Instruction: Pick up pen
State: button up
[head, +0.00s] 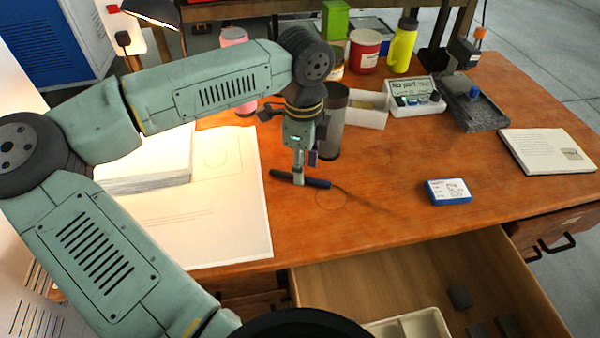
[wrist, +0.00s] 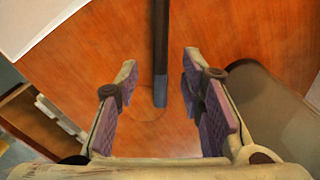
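The pen (head: 318,183) is a slim dark stick with a blue-grey end, lying near the middle of the wooden desk. In the wrist view the pen (wrist: 160,55) runs from the top edge down between my fingers, its grey end pointing toward the palm. My gripper (head: 299,180) is low over the pen and hides part of it in the head view. In the wrist view my gripper (wrist: 160,62) is open, with purple-padded fingers on either side of the pen and a gap on both sides. I cannot tell the exact height of the fingertips above the desk.
A dark cylinder (head: 333,122) stands close behind my gripper. A large paper sheet (head: 235,225) lies to the left and a blue-white box (head: 448,191) to the right. An open drawer (head: 375,285) juts out in front. The desk right of the pen is mostly clear.

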jog(key=shift+f, duration=1.2)
jog(key=shift+c, duration=0.6)
grip_shut()
